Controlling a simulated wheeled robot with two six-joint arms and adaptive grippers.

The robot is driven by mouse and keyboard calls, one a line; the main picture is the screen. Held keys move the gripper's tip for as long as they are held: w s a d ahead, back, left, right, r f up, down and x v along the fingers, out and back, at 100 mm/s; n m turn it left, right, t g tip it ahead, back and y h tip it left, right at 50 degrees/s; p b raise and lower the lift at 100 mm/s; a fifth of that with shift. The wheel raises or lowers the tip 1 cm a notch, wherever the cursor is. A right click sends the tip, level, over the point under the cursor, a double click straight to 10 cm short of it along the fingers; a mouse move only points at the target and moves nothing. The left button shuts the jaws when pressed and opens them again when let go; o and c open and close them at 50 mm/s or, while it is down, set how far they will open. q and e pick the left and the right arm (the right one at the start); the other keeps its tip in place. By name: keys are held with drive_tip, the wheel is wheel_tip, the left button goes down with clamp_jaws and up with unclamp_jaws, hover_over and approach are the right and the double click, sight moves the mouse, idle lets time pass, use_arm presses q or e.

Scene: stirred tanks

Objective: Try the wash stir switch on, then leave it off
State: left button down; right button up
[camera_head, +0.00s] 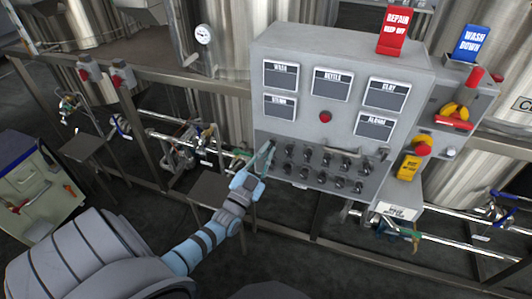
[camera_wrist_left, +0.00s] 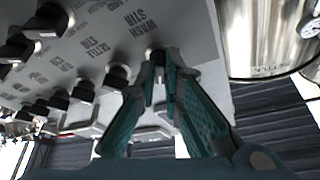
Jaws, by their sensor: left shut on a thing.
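The grey control panel (camera_head: 300,120) carries two rows of black switches. The wash stir switch (camera_wrist_left: 156,56) is at the end of a row, beside its upside-down label "WASH STIR" in the left wrist view. My left gripper (camera_head: 267,158) reaches the left end of the upper row, and in the left wrist view its teal fingers (camera_wrist_left: 162,72) are closed around that switch. The fingers hide most of the switch, so its on or off position cannot be told. My right gripper is not in view.
Other switches (camera_head: 324,161) sit close to the right of my gripper. Several dark displays (camera_head: 332,84) and a red button (camera_head: 325,116) are above. Red "REPAIR" (camera_head: 396,25) and blue "WASH DOWN" (camera_head: 472,42) signs stand on top. Pipes (camera_head: 430,234) run below.

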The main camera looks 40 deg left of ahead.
use_arm(q)
drive_tip(key=n+y, duration=0.1)
drive_tip(key=n, duration=0.1)
drive_tip(key=n+y, duration=0.1)
drive_tip(key=n, duration=0.2)
drive_tip(key=n+y, duration=0.2)
drive_tip(key=n, duration=0.1)
drive_tip(key=shift+d+g, duration=0.25)
drive_tip(key=shift+g, duration=0.15)
drive_tip(key=n+g+y+p, duration=0.1)
drive_tip(key=n+y, duration=0.1)
drive_tip(key=n, duration=0.2)
drive_tip(key=n+g+y, duration=0.1)
drive_tip(key=n, duration=0.3)
drive_tip(key=shift+w+d+y+p, duration=0.15)
drive_tip(key=shift+y+p, duration=0.2)
drive_tip(key=shift+y, duration=0.05)
drive_tip(key=shift+n, duration=0.3)
drive_tip(key=c, duration=1.7)
unclamp_jaws()
drive_tip(key=v, duration=1.2)
drive_tip(key=shift+d+r, duration=0.15)
